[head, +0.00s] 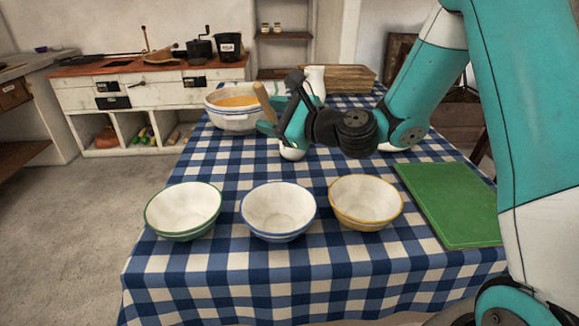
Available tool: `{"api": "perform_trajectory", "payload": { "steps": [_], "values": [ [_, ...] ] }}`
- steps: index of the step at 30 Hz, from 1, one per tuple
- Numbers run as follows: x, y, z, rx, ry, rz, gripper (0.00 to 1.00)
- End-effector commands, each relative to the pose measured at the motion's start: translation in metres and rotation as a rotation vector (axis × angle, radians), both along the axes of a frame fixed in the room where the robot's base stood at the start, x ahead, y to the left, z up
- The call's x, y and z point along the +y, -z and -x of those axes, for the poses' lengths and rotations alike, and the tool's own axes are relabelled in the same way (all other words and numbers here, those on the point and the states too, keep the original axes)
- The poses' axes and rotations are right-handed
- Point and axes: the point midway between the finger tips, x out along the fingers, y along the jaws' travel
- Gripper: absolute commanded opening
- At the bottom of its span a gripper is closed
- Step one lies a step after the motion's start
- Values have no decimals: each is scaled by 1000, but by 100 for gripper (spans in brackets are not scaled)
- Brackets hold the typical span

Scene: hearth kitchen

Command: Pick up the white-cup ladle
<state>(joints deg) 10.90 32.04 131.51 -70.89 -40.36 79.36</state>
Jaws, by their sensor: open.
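The white-cup ladle shows in the head view as a tan wooden handle (262,100) that slants up to the left, and a white cup (292,153) low beneath my gripper. The middle of the ladle is hidden behind my gripper. My gripper (276,118) is open, with its jaws at the handle over the far part of the table. I cannot tell whether the fingers touch the handle.
A large white bowl (228,123) of orange soup stands just left of my gripper. Green-rimmed (183,210), blue-rimmed (278,212) and yellow-rimmed (366,202) bowls stand empty in front. Checked cloth (240,165) is clear between.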

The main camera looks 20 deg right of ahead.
Motion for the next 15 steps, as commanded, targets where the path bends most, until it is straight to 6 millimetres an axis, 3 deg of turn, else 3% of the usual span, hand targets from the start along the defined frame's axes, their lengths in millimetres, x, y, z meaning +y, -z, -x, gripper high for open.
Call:
{"api": "perform_trajectory", "payload": {
  "steps": [1, 4, 15],
  "values": [
    [-15, 17, -9, 29, 62, -83, 50],
    [-30, 21, -21, 54, 133, -185, 50],
    [-19, 11, -65, 57, 147, -207, 50]
  ]
}}
